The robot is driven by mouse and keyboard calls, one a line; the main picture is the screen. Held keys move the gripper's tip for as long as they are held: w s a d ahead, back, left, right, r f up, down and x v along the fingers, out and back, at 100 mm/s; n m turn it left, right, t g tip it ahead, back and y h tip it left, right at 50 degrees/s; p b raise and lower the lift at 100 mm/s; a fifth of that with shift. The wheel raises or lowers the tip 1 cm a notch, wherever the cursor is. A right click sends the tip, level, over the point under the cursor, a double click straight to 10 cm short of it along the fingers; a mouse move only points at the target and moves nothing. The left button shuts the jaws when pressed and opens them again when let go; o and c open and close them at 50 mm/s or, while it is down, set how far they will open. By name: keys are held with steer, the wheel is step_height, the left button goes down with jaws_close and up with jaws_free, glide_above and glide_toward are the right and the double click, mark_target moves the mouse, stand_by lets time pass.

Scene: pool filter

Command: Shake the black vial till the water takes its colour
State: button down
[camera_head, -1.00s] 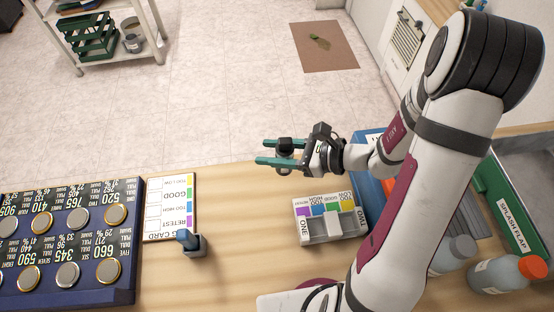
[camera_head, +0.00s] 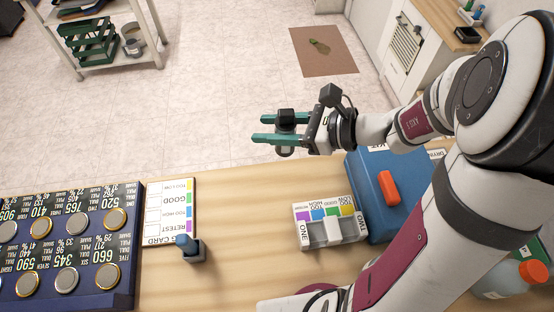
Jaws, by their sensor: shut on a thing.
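The black-capped vial (camera_head: 286,117) is between the teal fingers of my gripper (camera_head: 282,130), which is shut on it. Its dark cap shows above the fingers and a greyish lower part shows below them. The colour of the water inside is too small to tell. My gripper holds the vial in the air, out past the far edge of the wooden bench, with the floor behind it.
A white colour block (camera_head: 330,228) marked ONE and TWO stands mid-bench. A blue case (camera_head: 385,220) with an orange handle is to its right. A white card (camera_head: 168,212), a small blue-topped holder (camera_head: 190,248) and a dark numbered board (camera_head: 65,245) are left. Bare bench lies between card and block.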

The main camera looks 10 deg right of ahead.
step_height(320, 180, down, 3)
steer(key=shift+r, duration=0.2)
stand_by(0.5)
